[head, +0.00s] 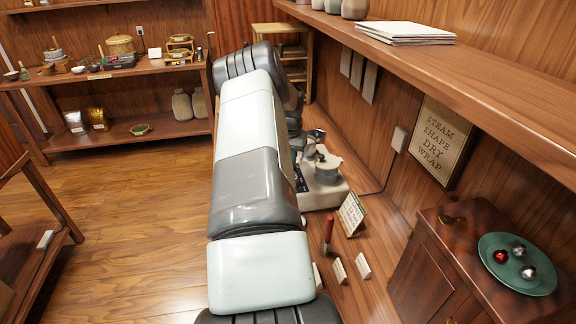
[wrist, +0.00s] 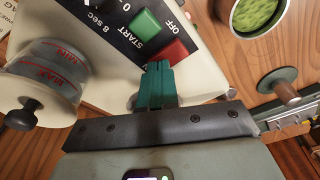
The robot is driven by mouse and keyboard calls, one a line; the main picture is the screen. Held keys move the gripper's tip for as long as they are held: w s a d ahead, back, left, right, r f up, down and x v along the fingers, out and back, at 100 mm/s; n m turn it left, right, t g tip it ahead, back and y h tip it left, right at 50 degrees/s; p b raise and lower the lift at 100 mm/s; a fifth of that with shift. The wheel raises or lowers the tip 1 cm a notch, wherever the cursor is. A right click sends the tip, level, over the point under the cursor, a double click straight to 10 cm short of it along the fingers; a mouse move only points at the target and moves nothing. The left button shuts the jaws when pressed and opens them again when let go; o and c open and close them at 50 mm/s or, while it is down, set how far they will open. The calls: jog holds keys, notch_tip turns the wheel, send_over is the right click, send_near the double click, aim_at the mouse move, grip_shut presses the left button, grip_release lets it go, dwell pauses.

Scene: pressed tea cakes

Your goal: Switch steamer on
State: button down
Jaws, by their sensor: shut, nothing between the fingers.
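The steamer (head: 325,196) is a cream machine on the wooden counter, partly hidden behind my arm in the head view. Its dark control panel (wrist: 112,28) fills the top of the wrist view, with a green button (wrist: 147,21) by the word START and a red button (wrist: 176,51) by the word OFF. A clear water tank (wrist: 48,72) with MAX and MIN marks is at the left. My gripper (wrist: 157,68) has its teal fingers shut and empty, just short of the two buttons in the picture. I cannot tell whether the tips touch the panel. My arm hides the gripper in the head view.
A bowl of green leaves (wrist: 259,14) is at the upper right of the wrist view. A sign card (head: 351,214), a red-handled tool (head: 328,234) and small pale labels stand on the counter. A shelf (head: 450,62) overhangs it. A cable runs to the wall.

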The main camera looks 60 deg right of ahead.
jog(key=shift+f, duration=0.1)
jog(key=shift+r, duration=3.5)
